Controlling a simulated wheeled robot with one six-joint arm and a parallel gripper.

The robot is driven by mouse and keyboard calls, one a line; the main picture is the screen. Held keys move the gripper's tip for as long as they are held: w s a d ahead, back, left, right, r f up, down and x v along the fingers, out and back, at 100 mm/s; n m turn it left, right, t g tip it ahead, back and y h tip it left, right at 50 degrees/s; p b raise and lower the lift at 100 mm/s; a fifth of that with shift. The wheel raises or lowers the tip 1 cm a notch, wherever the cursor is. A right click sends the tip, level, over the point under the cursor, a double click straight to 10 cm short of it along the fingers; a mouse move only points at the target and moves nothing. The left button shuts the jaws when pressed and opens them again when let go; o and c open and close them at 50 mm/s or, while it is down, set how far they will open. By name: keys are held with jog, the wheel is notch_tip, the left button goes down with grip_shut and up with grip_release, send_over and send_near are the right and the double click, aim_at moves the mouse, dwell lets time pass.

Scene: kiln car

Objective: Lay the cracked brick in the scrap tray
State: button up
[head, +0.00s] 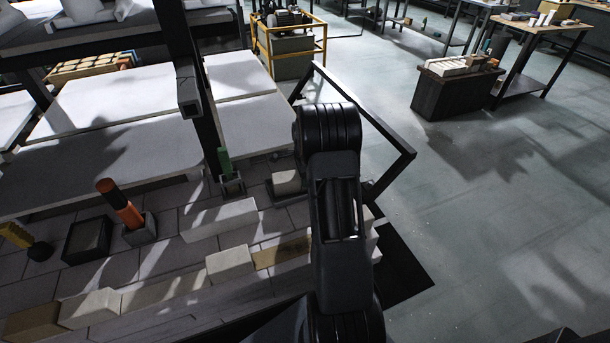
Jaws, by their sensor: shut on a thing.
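My gripper is not visible; my black arm rises through the middle and its far end hides what lies behind it. Several pale bricks lie on the grey tiled deck, among them a long one (220,218), a short one (230,262) and a small one (287,182) in a dark holder. A tan brick (282,252) lies partly behind my arm. I see no clear crack on any of them, so I cannot tell which is the cracked brick. A small dark square open tray (88,257) sits at the left on the deck; I cannot tell whether it is the scrap tray.
An orange and black cylinder (122,205) stands tilted in a grey block, and a green one (225,165) stands near a dark post. White slabs (115,105) lie behind. A black angled frame (385,120) is right of my arm.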

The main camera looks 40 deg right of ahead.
jog(key=o, duration=1.2)
jog(key=shift+r, duration=0.2)
jog(key=shift+r+p, duration=3)
jog(key=shift+r, duration=0.8)
notch_tip(320, 180, up, 14)
jog(key=shift+f+p, duration=0.1)
jog(key=shift+p, duration=0.9)
